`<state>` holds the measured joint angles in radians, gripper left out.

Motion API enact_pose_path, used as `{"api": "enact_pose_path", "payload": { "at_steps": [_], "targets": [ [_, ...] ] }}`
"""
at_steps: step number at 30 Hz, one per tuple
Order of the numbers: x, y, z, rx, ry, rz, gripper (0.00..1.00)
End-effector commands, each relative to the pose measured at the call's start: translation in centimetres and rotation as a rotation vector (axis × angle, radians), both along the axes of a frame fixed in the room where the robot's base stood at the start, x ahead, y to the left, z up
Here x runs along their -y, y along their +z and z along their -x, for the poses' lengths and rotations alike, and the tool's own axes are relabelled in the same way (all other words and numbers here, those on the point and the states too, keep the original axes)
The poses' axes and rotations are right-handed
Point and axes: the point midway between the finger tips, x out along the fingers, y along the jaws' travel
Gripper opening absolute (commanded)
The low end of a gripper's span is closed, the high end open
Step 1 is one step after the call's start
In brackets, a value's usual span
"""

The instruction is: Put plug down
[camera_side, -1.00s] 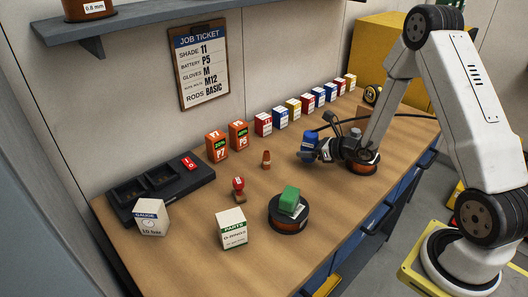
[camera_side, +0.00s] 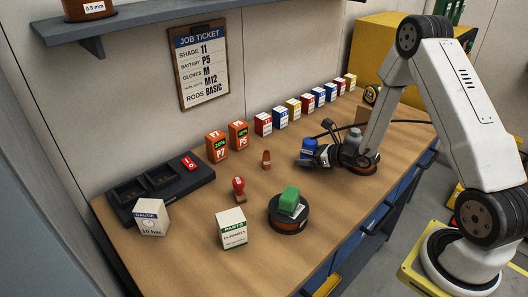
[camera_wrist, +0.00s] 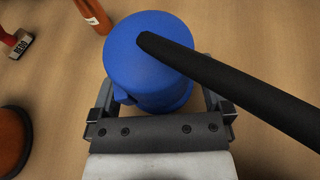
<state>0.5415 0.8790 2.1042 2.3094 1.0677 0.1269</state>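The plug (camera_side: 308,151) is a blue cylinder with a black cable leading off it. It stands on the workbench, or very close above it, in the side view. In the wrist view, the plug (camera_wrist: 145,60) fills the top middle, and its cable (camera_wrist: 225,85) runs to the lower right across it. My gripper (camera_side: 316,153) is level with the plug, with its fingers around it. In the wrist view, my gripper (camera_wrist: 157,90) has a finger on each side of the plug; a narrow gap seems to show at the right. Whether the fingers press on it is unclear.
A brown cone-shaped piece (camera_side: 266,160) and a red stamp (camera_side: 238,189) stand to the left. A green block (camera_side: 289,199) sits on a dark spool (camera_side: 289,222) in front. Several small boxes line the wall. A black charger (camera_side: 165,187) is at far left. Bare wood surrounds the plug.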

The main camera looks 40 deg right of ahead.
Motion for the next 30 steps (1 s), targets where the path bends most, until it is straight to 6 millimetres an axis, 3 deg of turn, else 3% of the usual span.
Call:
{"api": "enact_pose_path", "payload": {
  "at_steps": [8, 17, 30],
  "targets": [
    [0.0, 0.4, 0.1, 0.0, -0.001, 0.0, 1.0],
    [0.8, 1.6, 3.0, 0.0, -0.003, 0.0, 1.0],
    [0.7, 6.2, 2.7, 0.002, 0.0, 0.002, 1.0]
  ]
}}
